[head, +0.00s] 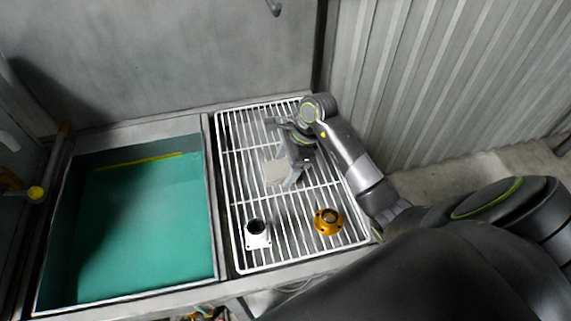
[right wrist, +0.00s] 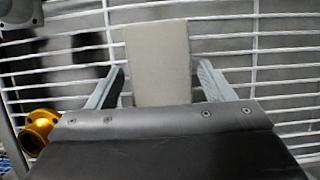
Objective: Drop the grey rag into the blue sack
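A flat, pale grey-beige rectangular piece, which fits the grey rag (head: 273,172), lies on the white wire rack (head: 238,190). In the right wrist view the rag (right wrist: 158,62) stands out straight ahead, between the spread fingers. My right gripper (head: 277,153) is open over the rack, its fingers on either side of the rag; gaps show between rag and fingers in the right wrist view (right wrist: 160,70). I cannot tell its exact height above the rag. I cannot make out a blue sack for certain. My left gripper is not in view.
A yellow-orange flanged part (head: 328,221) and a white square part with a black opening (head: 257,234) stand on the rack's near half. Left is a deep basin with a teal floor (head: 145,230). A grey wall rises behind; corrugated metal (head: 430,80) stands right.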

